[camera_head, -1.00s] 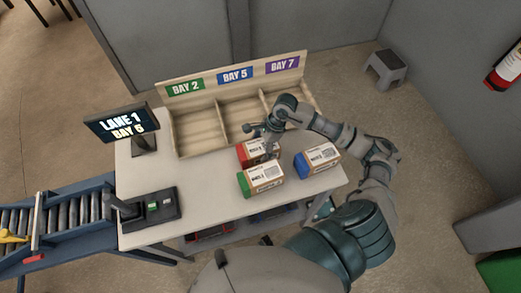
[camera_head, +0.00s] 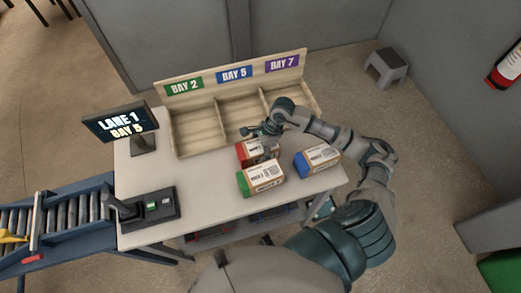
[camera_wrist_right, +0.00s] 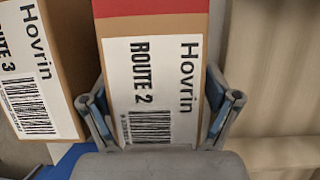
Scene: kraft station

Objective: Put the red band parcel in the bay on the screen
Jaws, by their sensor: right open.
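The red band parcel (camera_head: 243,155) lies on the table in front of the bays, partly hidden by my right gripper (camera_head: 265,138). In the right wrist view the parcel (camera_wrist_right: 160,55) has a red band and a "Hovrin ROUTE 2" label, and the open fingers of my right gripper (camera_wrist_right: 160,95) stand on either side of it. The screen (camera_head: 121,122) reads "LANE 1 BAY 5". The bay 5 compartment (camera_head: 236,110) is the middle one of the wooden rack, under a blue sign (camera_head: 234,74). My left gripper is not in view.
A green-ended parcel (camera_head: 262,177) lies just in front of the red one. A blue-ended parcel (camera_head: 317,160) lies to the right. Bay 2 (camera_head: 195,128) and bay 7 (camera_head: 285,95) flank bay 5. A scanner base (camera_head: 152,208) stands at the table's left, beside a roller conveyor (camera_head: 55,222).

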